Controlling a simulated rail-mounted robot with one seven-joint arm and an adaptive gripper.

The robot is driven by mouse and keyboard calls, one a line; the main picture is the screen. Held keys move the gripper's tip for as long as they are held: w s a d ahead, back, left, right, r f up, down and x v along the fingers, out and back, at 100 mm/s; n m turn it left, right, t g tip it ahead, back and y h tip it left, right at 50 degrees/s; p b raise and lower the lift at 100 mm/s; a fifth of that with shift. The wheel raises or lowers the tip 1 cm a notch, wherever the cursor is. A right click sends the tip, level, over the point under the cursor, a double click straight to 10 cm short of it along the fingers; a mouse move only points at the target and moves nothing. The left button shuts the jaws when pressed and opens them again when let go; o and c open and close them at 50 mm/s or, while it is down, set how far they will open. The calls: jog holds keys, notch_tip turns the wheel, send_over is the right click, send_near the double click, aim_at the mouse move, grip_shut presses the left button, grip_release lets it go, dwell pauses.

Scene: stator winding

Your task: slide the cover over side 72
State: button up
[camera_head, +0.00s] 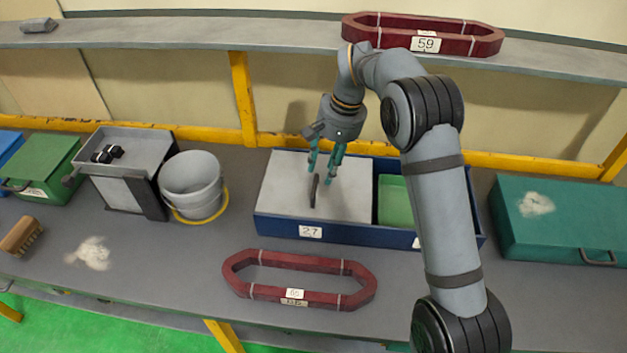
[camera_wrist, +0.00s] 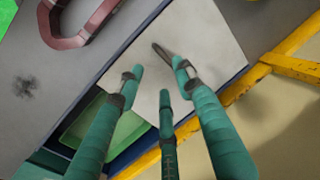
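A blue two-sided box (camera_head: 275,228) stands on the bench. Its grey cover (camera_head: 345,185) lies over the left side, labelled 27. The cover has a dark upright handle (camera_head: 314,191), also seen in the wrist view (camera_wrist: 161,51). The right side is uncovered and shows a green inside (camera_head: 392,203). A label below it is mostly hidden by my arm and unreadable. My gripper (camera_head: 326,165), with teal fingers, is above the cover near the handle. In the wrist view its fingers (camera_wrist: 158,78) are spread and empty, with the handle just beyond the tips.
A dark red coil frame (camera_head: 262,291) lies in front of the box. A grey bucket (camera_head: 190,180) stands to its left and a teal case (camera_head: 565,225) to its right. Another red frame, labelled 59 (camera_head: 470,45), sits on the shelf behind.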

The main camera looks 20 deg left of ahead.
jog(key=p, duration=0.2)
send_over(317, 202)
notch_tip(317, 202, down, 8)
jog(key=shift+f, duration=0.2)
jog(key=shift+c, duration=0.4)
jog(key=c, duration=0.8)
grip_shut()
